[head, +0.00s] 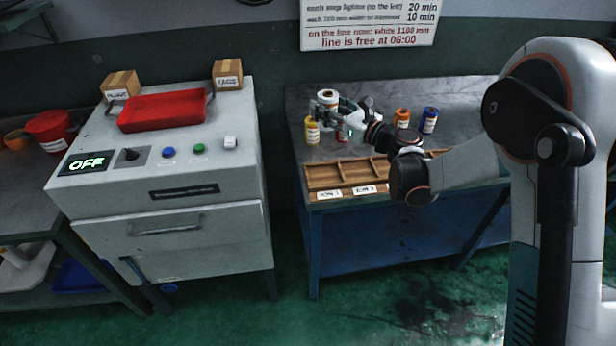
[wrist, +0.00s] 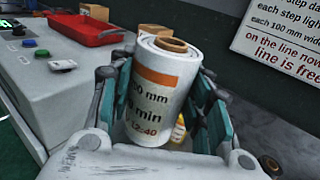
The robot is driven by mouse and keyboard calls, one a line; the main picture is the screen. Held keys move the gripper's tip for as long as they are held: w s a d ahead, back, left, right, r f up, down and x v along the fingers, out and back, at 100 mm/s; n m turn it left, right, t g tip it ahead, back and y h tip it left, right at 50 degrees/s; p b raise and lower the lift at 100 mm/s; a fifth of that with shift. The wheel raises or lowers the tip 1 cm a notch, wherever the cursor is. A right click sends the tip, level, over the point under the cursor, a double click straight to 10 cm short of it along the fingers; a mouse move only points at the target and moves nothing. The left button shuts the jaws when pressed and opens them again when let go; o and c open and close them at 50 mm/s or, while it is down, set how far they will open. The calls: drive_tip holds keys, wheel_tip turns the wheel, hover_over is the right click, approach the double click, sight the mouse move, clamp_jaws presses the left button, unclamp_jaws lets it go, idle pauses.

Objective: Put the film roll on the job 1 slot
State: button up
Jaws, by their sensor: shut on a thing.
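My gripper (wrist: 172,105) is shut on a white film roll (wrist: 158,90) with an orange band, printed text and a brown core. In the head view the film roll (head: 327,98) is held above the far left part of the blue table, clear of the wooden rack. The wooden slotted rack (head: 322,181) lies at the table's front edge. White labels on its front include one at the left that seems to read JOB 1 (head: 329,194) and another to its right (head: 364,190). My arm hides the rack's right part.
A yellow roll (head: 312,131) stands near the gripper, with an orange roll (head: 401,118) and a blue roll (head: 430,120) further right. A red item is partly hidden. The grey machine with a red tray (head: 163,110) and OFF display (head: 85,163) stands left of the table.

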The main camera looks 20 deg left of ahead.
wheel_tip(320, 180, down, 20)
drive_tip(key=b, duration=0.7)
drive_tip(key=shift+w+r, duration=0.1)
drive_tip(key=shift+r, duration=0.1)
drive_tip(key=o, duration=1.2)
